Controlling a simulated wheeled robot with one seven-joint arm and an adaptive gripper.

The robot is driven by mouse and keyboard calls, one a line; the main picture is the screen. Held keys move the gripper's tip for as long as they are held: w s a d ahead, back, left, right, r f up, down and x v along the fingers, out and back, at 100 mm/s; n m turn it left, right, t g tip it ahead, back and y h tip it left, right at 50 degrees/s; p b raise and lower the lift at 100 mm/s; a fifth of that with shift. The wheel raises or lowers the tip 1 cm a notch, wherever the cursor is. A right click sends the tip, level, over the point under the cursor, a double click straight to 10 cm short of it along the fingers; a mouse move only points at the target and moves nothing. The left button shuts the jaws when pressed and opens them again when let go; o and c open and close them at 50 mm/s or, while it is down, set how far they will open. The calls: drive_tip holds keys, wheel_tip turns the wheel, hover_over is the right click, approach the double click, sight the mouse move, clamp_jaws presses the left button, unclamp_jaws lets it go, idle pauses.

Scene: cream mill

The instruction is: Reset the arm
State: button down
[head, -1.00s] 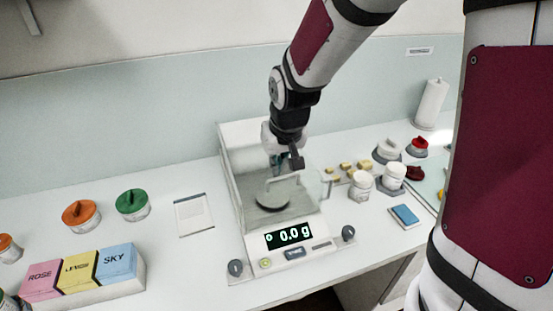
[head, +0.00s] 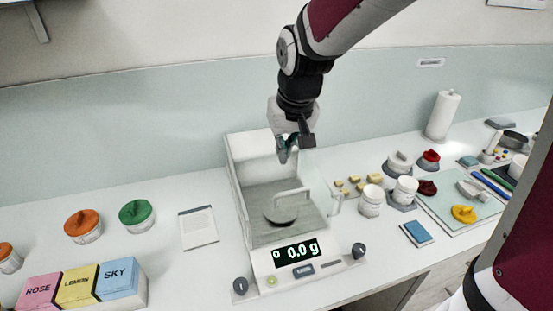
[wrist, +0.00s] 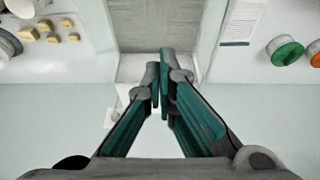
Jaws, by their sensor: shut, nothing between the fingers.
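My gripper (head: 287,156) hangs above the back of the glass-walled balance (head: 268,262), fingers pointing down. In the wrist view my gripper's teal-padded fingers (wrist: 160,75) are together at their tips with nothing between them. The balance shows 0.0 g on its display (head: 297,252).
Left are orange (head: 83,224) and green-lidded jars (head: 137,216) and ROSE, LEMON and SKY boxes (head: 82,287). Right are white jars (head: 371,201), small yellowish blocks (head: 355,186), a blue box (head: 416,233), a paper roll (head: 443,116) and a pale mat (head: 437,206).

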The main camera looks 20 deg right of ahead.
drive_tip(key=s+r, duration=0.3)
drive_tip(key=s, duration=0.7)
drive_tip(key=s+d+r+t, duration=0.1)
drive_tip(key=s+r, duration=0.3)
drive_tip(key=s, duration=0.7)
drive_tip(key=shift+r+t, duration=0.2)
drive_tip(key=shift+t, duration=0.1)
drive_tip(key=shift+d, duration=0.1)
